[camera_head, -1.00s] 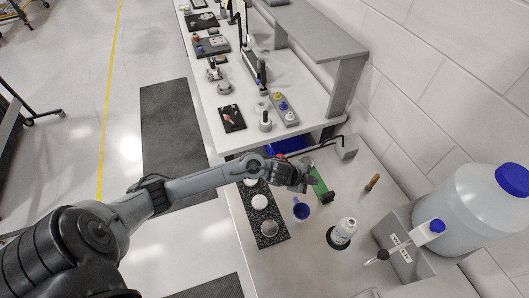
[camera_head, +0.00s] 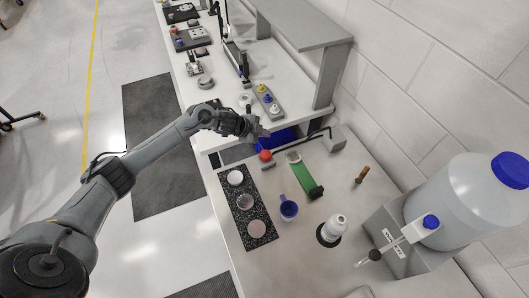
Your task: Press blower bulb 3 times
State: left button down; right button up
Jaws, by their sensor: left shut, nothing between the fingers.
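A small red rounded piece (camera_head: 265,155) stands on the bench beside the top end of a black speckled plate (camera_head: 268,207); it looks like the blower bulb, but I cannot be sure. My left gripper (camera_head: 264,132) is shut and empty, just beyond the red piece in the picture, near the blue bin. I cannot tell its height above the bench. Several round discs lie on the speckled plate, among them a white one (camera_head: 235,177) and a pinkish one (camera_head: 257,229). My right gripper is not in view.
A green strip fixture (camera_head: 303,178), a blue cup (camera_head: 288,209), a white bottle (camera_head: 334,229) and a wooden-handled tool (camera_head: 362,174) stand on the bench. A blue bin (camera_head: 279,140) is behind. A large jug (camera_head: 467,200) stands at the right.

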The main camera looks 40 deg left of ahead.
pick_arm(q)
jog(key=shift+f, duration=0.15)
jog(key=b, duration=0.7)
send_over(264, 154)
notch_tip(264, 154, down, 7)
jog(key=shift+a+r, duration=0.1)
jog(key=shift+r, duration=0.05)
jog(key=shift+f+b, duration=0.35)
jog(key=shift+f, duration=0.6)
dwell(0.8)
jog(key=shift+f, duration=0.2)
